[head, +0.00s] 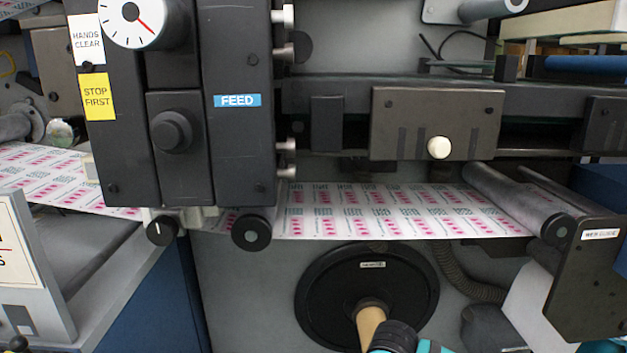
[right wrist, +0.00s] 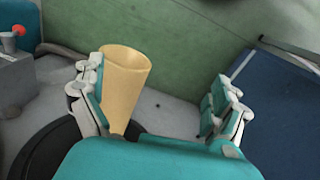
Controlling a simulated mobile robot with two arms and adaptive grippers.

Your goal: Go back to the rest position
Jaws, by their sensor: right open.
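My right gripper (right wrist: 160,90) is open in the right wrist view, its two fingers wide apart. A tan cardboard core (right wrist: 125,75) stands at the left finger, which overlaps its near side; I cannot tell if they touch. The space between the core and the right finger is empty. In the head view a dark and teal part of my right gripper (head: 398,338) shows at the bottom edge, just right of the core (head: 370,325). The core sticks out from the middle of a black disc (head: 325,300). My left gripper is not in view.
The printed web (head: 400,212) runs above the disc to a roller (head: 505,195) on the right. A dark control column with a FEED label (head: 238,100) stands left of centre. A ribbed hose (head: 455,275) hangs right of the disc. A signed panel (head: 35,265) is at lower left.

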